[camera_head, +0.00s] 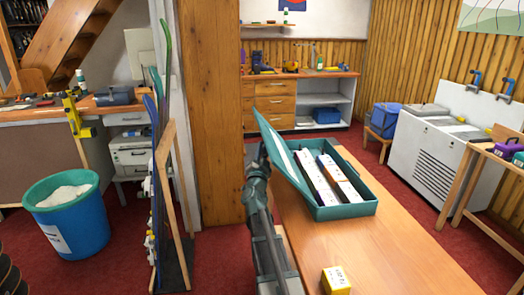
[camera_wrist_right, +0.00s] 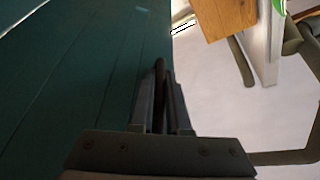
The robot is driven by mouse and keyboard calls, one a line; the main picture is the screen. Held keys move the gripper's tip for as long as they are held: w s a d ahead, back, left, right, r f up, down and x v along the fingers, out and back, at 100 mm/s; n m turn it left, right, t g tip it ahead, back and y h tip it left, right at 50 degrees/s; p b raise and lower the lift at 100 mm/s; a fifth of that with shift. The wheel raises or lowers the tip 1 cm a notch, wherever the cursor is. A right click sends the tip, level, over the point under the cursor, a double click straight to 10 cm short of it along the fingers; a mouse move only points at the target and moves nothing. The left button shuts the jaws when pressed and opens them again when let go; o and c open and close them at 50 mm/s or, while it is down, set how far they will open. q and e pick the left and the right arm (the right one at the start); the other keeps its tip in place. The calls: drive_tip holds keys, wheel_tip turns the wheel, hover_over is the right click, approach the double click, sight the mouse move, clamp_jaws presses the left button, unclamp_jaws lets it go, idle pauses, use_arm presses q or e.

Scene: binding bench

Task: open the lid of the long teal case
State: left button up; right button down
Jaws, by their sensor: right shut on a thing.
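The long teal case (camera_head: 345,211) lies on the wooden bench, its lid (camera_head: 283,155) raised and tilted up along the left side. Long white pieces (camera_head: 318,178) lie inside, one beside a brown and dark piece. My right gripper (camera_head: 262,158) is at the lid's left edge, its arm rising from below. In the right wrist view the lid's teal face (camera_wrist_right: 75,80) fills the left, and the fingers (camera_wrist_right: 162,90) are close together on its edge. The exact contact is hard to see. My left gripper is in neither view.
A small yellow box (camera_head: 336,281) sits on the bench (camera_head: 400,255) in front of the case. The bench right of the case is clear. A wooden post (camera_head: 210,110) and a ski rack (camera_head: 168,170) stand to the left.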

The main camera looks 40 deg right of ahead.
sight(269, 143)
drive_tip(key=r+p, duration=0.1)
drive_tip(key=s+d+r+m+p, duration=0.1)
drive_tip(key=p, duration=0.1)
drive_tip(key=d+r+m+g+p, duration=0.1)
drive_tip(key=shift+s+d+r, duration=0.2)
drive_tip(key=shift+r, duration=0.1)
drive_tip(key=d+m+p, duration=0.1)
drive_tip(key=s+d+r+m+g+p, duration=0.1)
drive_tip(key=p, duration=0.1)
drive_tip(key=s+d+r+m+p, duration=0.1)
drive_tip(key=d+m, duration=0.1)
drive_tip(key=shift+s+d+r+g+p, duration=0.1)
drive_tip(key=shift+s+r+g+p, duration=0.1)
drive_tip(key=shift+r+g+p, duration=0.15)
drive_tip(key=shift+s+d+f+m+p, duration=0.15)
drive_tip(key=shift+s+d+m+p, duration=0.15)
drive_tip(key=shift+d+m, duration=0.15)
drive_tip(key=c, duration=0.9)
unclamp_jaws()
